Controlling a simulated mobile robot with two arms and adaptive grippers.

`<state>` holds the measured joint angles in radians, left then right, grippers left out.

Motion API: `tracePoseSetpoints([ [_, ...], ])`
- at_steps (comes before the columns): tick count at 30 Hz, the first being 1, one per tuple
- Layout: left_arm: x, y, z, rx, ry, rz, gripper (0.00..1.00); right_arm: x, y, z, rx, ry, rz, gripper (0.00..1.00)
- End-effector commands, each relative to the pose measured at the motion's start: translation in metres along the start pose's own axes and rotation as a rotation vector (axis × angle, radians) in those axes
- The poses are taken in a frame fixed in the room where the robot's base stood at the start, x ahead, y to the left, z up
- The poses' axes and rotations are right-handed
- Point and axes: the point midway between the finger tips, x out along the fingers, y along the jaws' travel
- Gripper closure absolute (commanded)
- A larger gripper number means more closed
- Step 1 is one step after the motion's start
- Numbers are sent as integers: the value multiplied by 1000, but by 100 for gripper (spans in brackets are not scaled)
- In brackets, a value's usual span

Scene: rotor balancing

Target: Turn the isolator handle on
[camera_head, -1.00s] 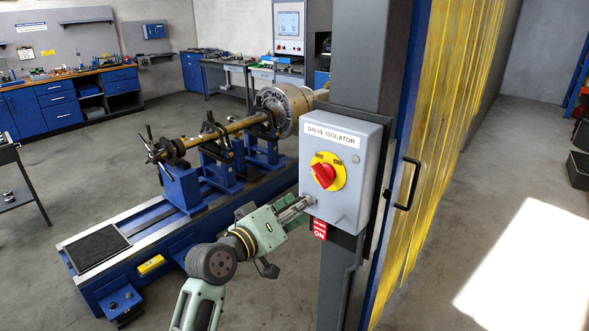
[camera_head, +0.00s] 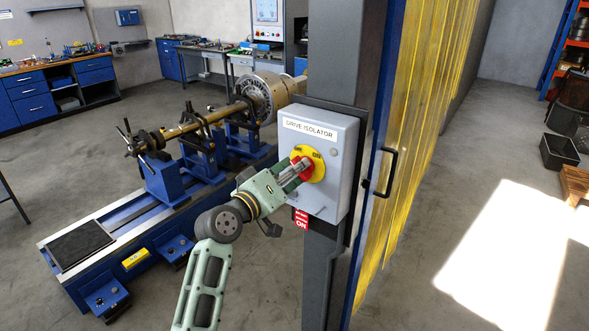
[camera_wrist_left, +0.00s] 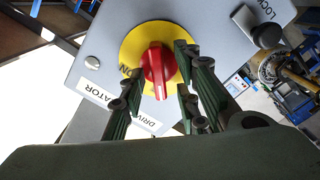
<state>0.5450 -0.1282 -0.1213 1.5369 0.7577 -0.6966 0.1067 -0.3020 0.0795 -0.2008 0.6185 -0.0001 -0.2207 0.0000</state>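The drive isolator is a pale grey box (camera_head: 327,197) on a dark post, labelled DRIVE ISOLATOR. Its red handle (camera_wrist_left: 156,66) sits on a yellow round plate (camera_wrist_left: 134,42). In the head view the yellow plate (camera_head: 316,163) is partly hidden by my left gripper (camera_head: 297,172), which is at the handle. In the left wrist view my left gripper (camera_wrist_left: 158,92) is open, its fingers on either side of the red handle with gaps visible. Contact with the handle cannot be made out. My right gripper is not in view.
A door handle (camera_head: 387,172) and yellow strip curtain (camera_head: 425,130) are to the right. The blue balancing machine with its rotor (camera_head: 210,118) stands behind my left arm. Open floor lies at the right.

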Motion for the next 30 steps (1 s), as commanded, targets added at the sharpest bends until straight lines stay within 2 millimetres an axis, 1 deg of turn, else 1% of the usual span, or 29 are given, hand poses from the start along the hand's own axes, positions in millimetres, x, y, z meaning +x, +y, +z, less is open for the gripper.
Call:
tracePoseSetpoints([
  [5,0,0,0,0,0,1,71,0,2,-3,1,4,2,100],
  [15,0,0,0,0,0,0,100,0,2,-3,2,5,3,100],
  [25,0,-1,1,8,0,-1,100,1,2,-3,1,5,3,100],
  [30,0,-2,2,52,-1,0,100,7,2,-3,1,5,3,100],
])
